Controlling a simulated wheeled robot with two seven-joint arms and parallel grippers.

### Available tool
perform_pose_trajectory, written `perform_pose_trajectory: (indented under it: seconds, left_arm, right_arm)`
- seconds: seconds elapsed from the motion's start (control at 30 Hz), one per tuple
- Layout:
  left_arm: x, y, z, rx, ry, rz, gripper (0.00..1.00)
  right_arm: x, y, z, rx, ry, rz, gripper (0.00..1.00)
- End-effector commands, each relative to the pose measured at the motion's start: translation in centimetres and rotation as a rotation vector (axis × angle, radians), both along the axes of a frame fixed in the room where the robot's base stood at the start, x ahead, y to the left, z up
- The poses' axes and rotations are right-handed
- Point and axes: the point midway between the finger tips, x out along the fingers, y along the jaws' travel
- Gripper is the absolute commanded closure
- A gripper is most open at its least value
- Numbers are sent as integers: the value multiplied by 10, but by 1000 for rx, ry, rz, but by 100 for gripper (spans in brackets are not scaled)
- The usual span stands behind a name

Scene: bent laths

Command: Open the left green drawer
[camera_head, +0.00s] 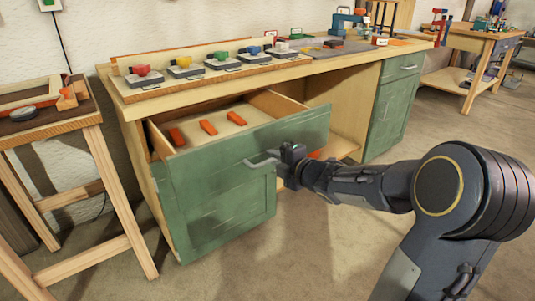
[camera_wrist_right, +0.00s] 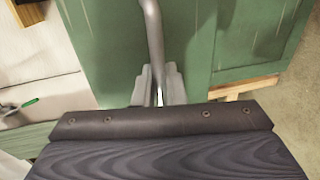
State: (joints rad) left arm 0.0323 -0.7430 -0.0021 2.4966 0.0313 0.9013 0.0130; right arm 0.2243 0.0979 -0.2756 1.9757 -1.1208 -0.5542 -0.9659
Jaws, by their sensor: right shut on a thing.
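The left green drawer (camera_head: 245,140) stands pulled out from the workbench, with its inside showing. Several orange pieces (camera_head: 208,127) lie in it. Its grey bar handle (camera_head: 262,161) is on the green front. My right gripper (camera_head: 290,160) is at the right end of this handle and shut on it. In the right wrist view the handle (camera_wrist_right: 153,45) runs down between the fingers of my right gripper (camera_wrist_right: 158,95), in front of the green front (camera_wrist_right: 105,50). The fingertips are partly hidden by the wrist housing. My left gripper is not in view.
The workbench top (camera_head: 190,92) carries a row of coloured items on grey bases (camera_head: 185,70). A green cupboard (camera_head: 225,205) is below the drawer. A second green drawer (camera_head: 402,66) is shut at the right. A wooden side table (camera_head: 50,130) stands at the left. Floor in front is clear.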

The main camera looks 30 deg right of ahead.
Motion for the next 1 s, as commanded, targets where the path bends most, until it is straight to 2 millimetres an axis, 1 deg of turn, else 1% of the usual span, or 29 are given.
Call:
perform_pose_trajectory:
  seconds: [0.03,0.2,0.4,0.6,0.93,0.97,1.0]
  left_arm:
    - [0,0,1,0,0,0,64]
    - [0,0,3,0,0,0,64]
    - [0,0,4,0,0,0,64]
    - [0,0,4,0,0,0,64]
    - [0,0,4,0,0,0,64]
    - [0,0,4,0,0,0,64]
    - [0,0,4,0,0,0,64]
  right_arm:
    - [-10,-2,0,0,1,-3,100]
    - [-36,-4,1,0,1,-3,100]
    - [-57,-5,0,0,1,-2,100]
    - [-64,-5,0,1,1,-1,100]
    - [-65,-5,0,0,1,0,100]
    - [-65,-5,0,0,1,0,88]
    - [-65,-5,0,0,1,0,83]
